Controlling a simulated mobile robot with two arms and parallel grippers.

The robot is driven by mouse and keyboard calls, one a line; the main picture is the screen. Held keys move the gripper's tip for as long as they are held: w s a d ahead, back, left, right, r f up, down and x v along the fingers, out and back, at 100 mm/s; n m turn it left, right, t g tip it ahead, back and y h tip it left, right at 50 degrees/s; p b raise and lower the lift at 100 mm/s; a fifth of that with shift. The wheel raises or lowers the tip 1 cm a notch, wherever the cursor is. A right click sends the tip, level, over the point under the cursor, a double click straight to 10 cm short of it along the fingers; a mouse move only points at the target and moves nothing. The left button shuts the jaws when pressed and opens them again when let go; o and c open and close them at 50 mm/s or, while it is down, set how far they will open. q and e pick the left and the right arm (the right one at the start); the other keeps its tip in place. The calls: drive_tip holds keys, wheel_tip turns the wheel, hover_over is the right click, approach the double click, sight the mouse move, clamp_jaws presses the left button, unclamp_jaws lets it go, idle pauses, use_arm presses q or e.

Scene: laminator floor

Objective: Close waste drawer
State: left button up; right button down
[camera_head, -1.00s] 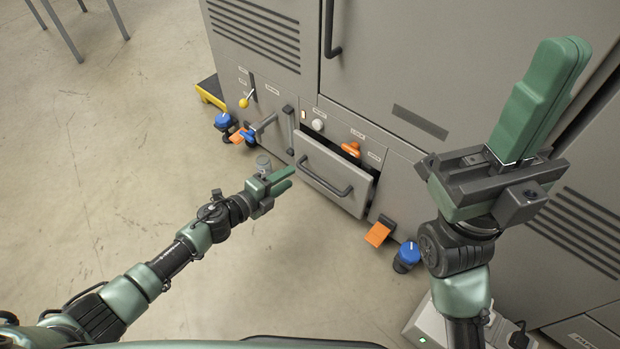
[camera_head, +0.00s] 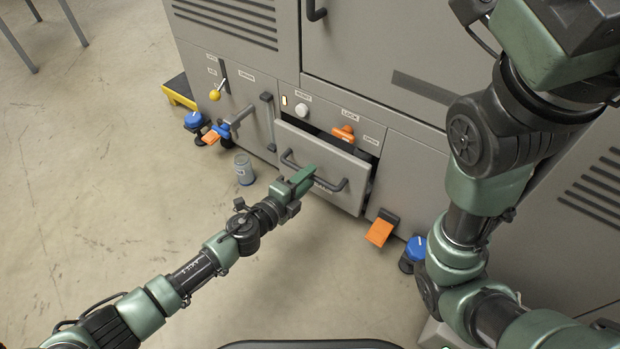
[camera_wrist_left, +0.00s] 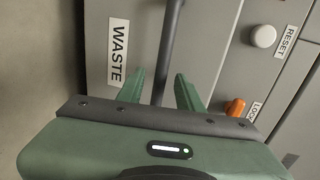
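The waste drawer (camera_head: 296,148) is a grey drawer low in the machine, pulled partly out, with a dark gap above its front. It has a black bar handle (camera_head: 334,186) and, in the left wrist view, a white WASTE label (camera_wrist_left: 118,52). My left gripper (camera_head: 305,176) is at the drawer's front, in front of the handle. In the left wrist view its green fingers (camera_wrist_left: 160,92) are apart, with the handle bar running between them. I cannot tell whether they touch it. My right arm is raised at the right, its fingers outside the frame.
An orange LOCK knob (camera_head: 344,132) and white RESET button (camera_head: 303,110) sit above the drawer. An orange pedal (camera_head: 380,230) and blue-topped foot (camera_head: 415,247) are at lower right. A grey cup (camera_head: 244,170) stands on the floor left of the drawer. Floor in front is clear.

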use_arm(q)
drive_tip(key=shift+x, duration=0.85)
clamp_jaws()
idle(0.8)
